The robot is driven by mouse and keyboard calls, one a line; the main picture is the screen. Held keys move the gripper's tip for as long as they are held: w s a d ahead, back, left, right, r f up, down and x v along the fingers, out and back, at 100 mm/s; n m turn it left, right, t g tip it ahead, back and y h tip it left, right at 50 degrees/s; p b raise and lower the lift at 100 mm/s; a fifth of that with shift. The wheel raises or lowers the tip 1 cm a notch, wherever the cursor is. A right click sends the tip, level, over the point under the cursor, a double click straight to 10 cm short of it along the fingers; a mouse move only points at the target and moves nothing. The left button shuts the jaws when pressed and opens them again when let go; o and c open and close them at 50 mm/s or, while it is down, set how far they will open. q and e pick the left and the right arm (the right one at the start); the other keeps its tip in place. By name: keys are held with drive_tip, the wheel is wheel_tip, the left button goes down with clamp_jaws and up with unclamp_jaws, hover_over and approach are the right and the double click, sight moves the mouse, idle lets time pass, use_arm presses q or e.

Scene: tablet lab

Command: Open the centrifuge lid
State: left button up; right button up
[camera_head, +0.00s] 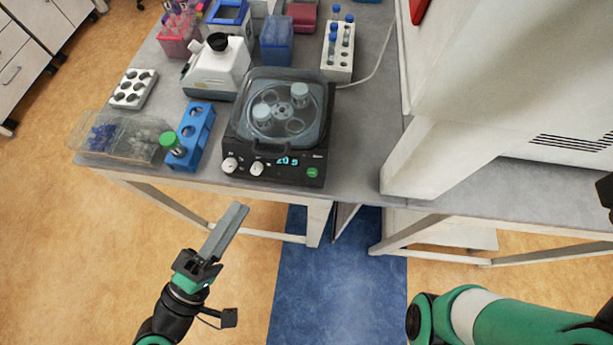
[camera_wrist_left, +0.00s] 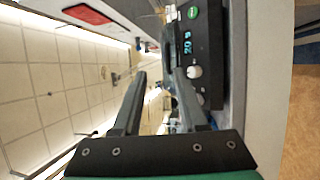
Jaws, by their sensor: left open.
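The black centrifuge (camera_head: 236,160) stands at the front edge of the table, with dials, a green button and a lit display on its front panel. Its clear lid (camera_head: 283,82) looks shut, with a small handle at the front. Tubes show through it on the rotor. My left gripper (camera_head: 238,209) is open and empty, in front of the table edge and below the centrifuge's front, apart from it. In the left wrist view, the open fingers (camera_wrist_left: 161,75) point toward the centrifuge's front panel (camera_wrist_left: 188,45), turned sideways.
Left of the centrifuge are a blue rack (camera_head: 197,135) with a green-capped tube and a clear bin (camera_head: 120,137). Behind are a white device (camera_head: 216,70) and a white tube rack (camera_head: 339,55). A large white machine (camera_head: 500,80) stands right. Bare tabletop (camera_head: 362,150) lies between.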

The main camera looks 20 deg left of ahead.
use_arm(q)
drive_tip(key=a+f+p+x, duration=0.1)
drive_tip(key=p+x, duration=0.4)
drive_tip(key=x, duration=0.6)
drive_tip(key=shift+w+a, duration=0.2)
drive_tip(key=shift+w, duration=0.15)
drive_tip(key=shift+f, duration=0.2)
clamp_jaws()
use_arm(e)
drive_tip(key=r, duration=0.2)
drive_tip(key=a+r, duration=0.1)
drive_tip(key=r, duration=0.1)
drive_tip(key=shift+w+r, duration=0.1)
drive_tip(key=shift+r, duration=0.1)
